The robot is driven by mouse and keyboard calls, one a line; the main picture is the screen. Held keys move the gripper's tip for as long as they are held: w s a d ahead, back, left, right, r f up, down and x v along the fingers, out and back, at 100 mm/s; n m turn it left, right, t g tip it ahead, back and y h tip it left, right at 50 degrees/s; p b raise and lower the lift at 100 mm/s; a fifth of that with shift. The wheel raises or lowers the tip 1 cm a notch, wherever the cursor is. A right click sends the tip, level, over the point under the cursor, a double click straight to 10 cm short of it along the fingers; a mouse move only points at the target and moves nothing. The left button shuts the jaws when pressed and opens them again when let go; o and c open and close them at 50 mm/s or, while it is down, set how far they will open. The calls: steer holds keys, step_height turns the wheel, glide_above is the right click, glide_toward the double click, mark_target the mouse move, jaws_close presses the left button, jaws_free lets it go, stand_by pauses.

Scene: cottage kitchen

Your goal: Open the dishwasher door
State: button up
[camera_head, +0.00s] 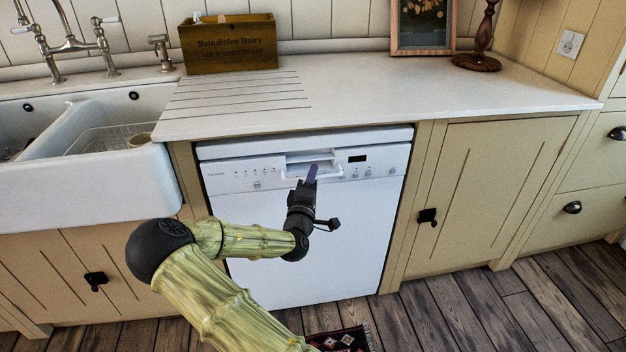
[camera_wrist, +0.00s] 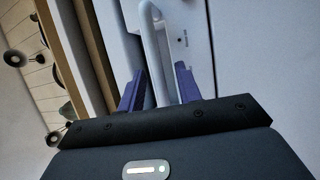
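The white dishwasher (camera_head: 310,250) stands under the counter with its door closed. Its control panel and handle (camera_head: 296,170) are at the top of the door. My gripper (camera_head: 312,176) is at the handle. In the wrist view the white handle bar (camera_wrist: 153,45) runs down between the two purple fingers of my gripper (camera_wrist: 159,88). The fingers are apart, with a visible gap on the bar's sides. Whether either finger touches the bar is hard to tell.
A white counter (camera_head: 380,90) lies above the dishwasher, with a sink (camera_head: 90,190) to the left. A wooden crate (camera_head: 228,55) and a picture frame (camera_head: 422,28) stand on the counter. A cabinet (camera_head: 490,190) is to the right. A small rug (camera_head: 342,338) lies on the floor in front.

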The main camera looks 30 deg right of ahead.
steer(key=shift+w+d+r, duration=0.1)
steer(key=shift+w+d, duration=0.15)
steer(key=shift+w, duration=0.05)
jaws_close()
steer(key=shift+a, duration=0.15)
